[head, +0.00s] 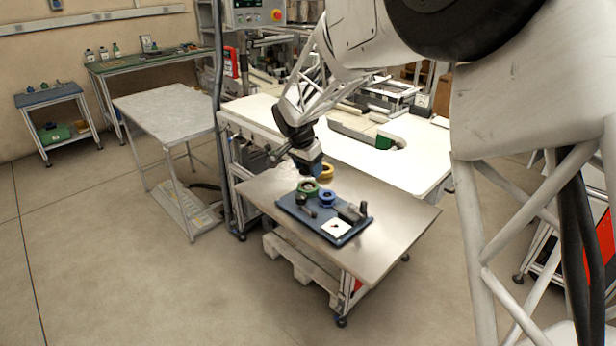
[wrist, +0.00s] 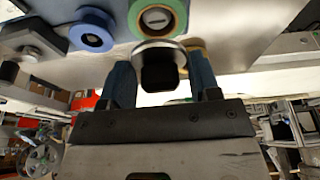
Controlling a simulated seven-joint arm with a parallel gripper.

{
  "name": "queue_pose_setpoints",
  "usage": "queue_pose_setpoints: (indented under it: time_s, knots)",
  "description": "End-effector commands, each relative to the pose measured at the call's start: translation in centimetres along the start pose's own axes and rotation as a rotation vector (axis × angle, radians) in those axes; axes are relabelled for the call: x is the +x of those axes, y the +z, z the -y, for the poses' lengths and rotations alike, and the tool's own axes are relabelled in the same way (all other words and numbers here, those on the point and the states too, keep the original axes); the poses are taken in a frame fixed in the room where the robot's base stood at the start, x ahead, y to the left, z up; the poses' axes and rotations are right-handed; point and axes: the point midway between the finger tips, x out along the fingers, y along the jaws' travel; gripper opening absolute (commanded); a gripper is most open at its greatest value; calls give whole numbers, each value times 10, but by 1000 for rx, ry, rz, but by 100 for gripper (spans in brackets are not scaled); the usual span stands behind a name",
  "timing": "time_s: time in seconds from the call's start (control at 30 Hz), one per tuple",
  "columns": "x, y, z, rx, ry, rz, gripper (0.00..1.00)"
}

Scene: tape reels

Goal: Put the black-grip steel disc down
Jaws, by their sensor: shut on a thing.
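My gripper (head: 308,170) is low over the back left of the blue board (head: 300,212). In the wrist view its two blue fingers (wrist: 160,80) are either side of the black grip of the steel disc (wrist: 158,68), shut on it. The disc's pale rim shows just beyond the grip, overlapping the edge of the green reel (wrist: 172,10). I cannot tell whether disc and reel touch. The green reel (head: 308,187) and blue reel (head: 327,198) stand on the board; the blue reel also shows in the wrist view (wrist: 92,30). The disc is not clear in the head view.
A yellow reel (head: 326,171) lies on the steel table (head: 400,215) behind the board. The board also carries a grey block (head: 350,212) and a white card (head: 336,228). The table's right side is clear. A white bench (head: 350,150) stands behind.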

Motion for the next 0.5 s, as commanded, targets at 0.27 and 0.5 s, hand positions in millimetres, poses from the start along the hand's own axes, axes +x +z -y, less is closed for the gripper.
queue_pose_setpoints:
  time_s: [0.27,0.5]
  knots:
    - [0,0,0,0,-1,-1,28]
    - [12,3,0,0,0,0,28]
